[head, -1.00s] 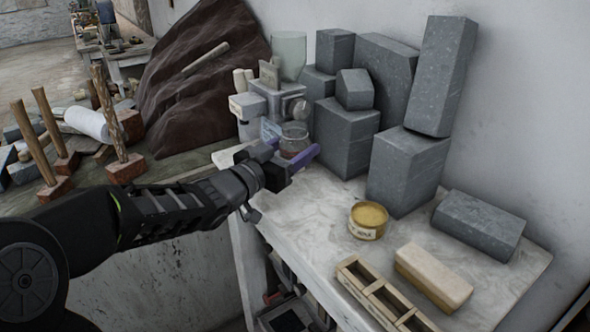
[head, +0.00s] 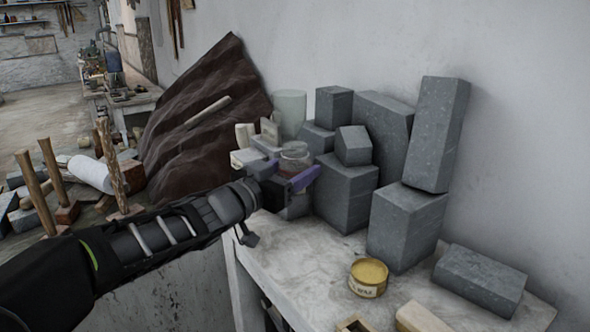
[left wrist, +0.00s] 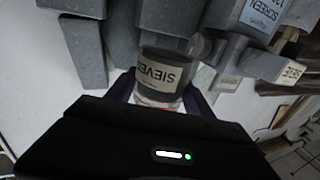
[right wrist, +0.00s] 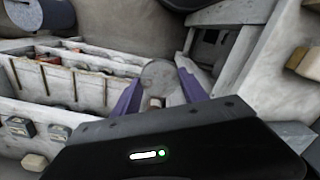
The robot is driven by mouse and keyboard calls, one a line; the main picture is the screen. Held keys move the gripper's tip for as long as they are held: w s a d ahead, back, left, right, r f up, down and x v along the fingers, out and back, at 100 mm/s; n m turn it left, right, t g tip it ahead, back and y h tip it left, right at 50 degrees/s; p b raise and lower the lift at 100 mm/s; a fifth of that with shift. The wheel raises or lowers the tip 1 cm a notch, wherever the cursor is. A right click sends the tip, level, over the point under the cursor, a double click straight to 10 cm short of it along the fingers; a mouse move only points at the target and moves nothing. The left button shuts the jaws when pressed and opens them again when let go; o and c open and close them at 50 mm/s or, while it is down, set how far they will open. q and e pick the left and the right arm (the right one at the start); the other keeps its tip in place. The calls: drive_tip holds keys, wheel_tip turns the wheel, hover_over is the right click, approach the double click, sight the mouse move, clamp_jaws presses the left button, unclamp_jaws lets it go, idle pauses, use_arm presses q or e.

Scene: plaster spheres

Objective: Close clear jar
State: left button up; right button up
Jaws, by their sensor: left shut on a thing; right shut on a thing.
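The clear jar (head: 294,160) is a small glass jar with something reddish inside. My left gripper (head: 290,181) is shut on it, holding it up in front of the grey blocks in the head view. In the left wrist view part of the jar (left wrist: 158,101) shows between the purple fingers; its lower part is hidden by the gripper body. My right gripper (right wrist: 160,92) is shut on a round, flat grey disc (right wrist: 158,76), which looks like a lid. The right gripper cannot be made out in the head view.
Grey stone blocks (head: 345,188) stand stacked behind the jar. A yellow wax tin (head: 368,278) sits on the table (head: 305,262). A container labelled SIEVES (left wrist: 160,68) is close to the left gripper. Partitioned boxes (right wrist: 62,88) lie near the right gripper.

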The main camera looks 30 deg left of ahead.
use_arm(q)
drive_tip(key=o, duration=1.1)
clamp_jaws()
